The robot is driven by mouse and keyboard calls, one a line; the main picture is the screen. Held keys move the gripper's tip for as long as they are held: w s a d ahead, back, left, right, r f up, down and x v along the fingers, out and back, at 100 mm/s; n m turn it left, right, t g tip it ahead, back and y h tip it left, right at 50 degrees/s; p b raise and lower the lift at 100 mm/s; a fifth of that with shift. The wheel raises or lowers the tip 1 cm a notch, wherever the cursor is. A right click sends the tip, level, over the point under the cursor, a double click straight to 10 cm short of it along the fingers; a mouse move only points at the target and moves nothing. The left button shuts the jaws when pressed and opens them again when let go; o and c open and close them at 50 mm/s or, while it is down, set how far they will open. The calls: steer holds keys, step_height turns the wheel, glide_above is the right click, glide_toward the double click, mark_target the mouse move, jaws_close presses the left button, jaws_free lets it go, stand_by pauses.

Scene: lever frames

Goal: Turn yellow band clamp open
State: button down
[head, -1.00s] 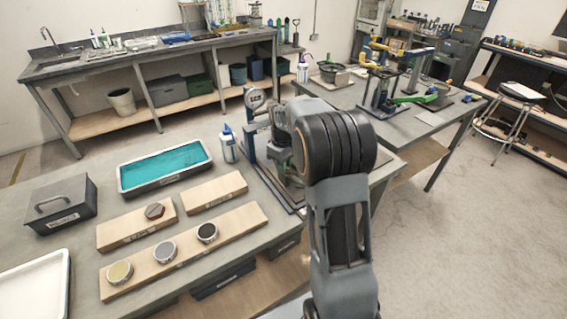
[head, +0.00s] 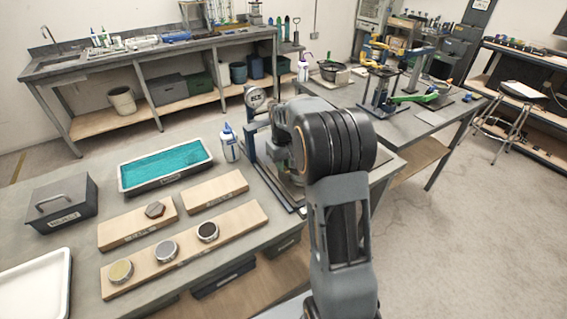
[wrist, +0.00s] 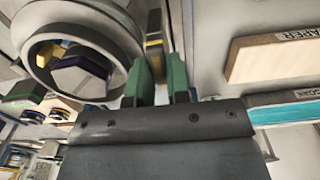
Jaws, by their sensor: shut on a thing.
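In the wrist view my gripper (wrist: 158,68) has two green fingers at either side of a narrow yellow part (wrist: 153,52), which looks like the yellow band clamp's lever. The fingers are closed on it. A large round grey ring (wrist: 128,34) lies just left of the fingers, with dark and yellow parts inside it. In the head view my arm hides the gripper and the clamp; they are at the fixture on the bench's right end. The lever's exact angle cannot be told.
A dial gauge on a stand (head: 254,98) and a white-blue bottle (head: 229,143) stand close left of my arm. The bench also holds a teal-filled tray (head: 121,184), wooden boards (head: 215,191) and a grey box (head: 61,204). A second table (head: 440,117) stands behind right.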

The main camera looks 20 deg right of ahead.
steer(key=c, duration=1.1)
jaws_free()
step_height(320, 180, up, 8)
steer(key=p, duration=0.6)
steer(key=shift+w, duration=0.1)
steer(key=s+a+r+t, duration=0.1)
steer(key=s+a+r, duration=0.1)
steer(key=s, duration=0.5)
steer(key=s+a+r+t, duration=0.2)
steer(key=s+a+r, duration=0.1)
steer(key=s, duration=0.4)
steer(key=s+a+r+m+t, duration=0.1)
steer(key=s+a+r, duration=0.1)
steer(key=s+a, duration=0.3)
steer(key=shift+s+r+t, duration=0.15)
steer(key=shift+s, duration=0.65)
steer(key=shift+s+r+t, duration=0.1)
steer(key=shift+s+t, duration=0.05)
steer(key=shift+s, duration=0.6)
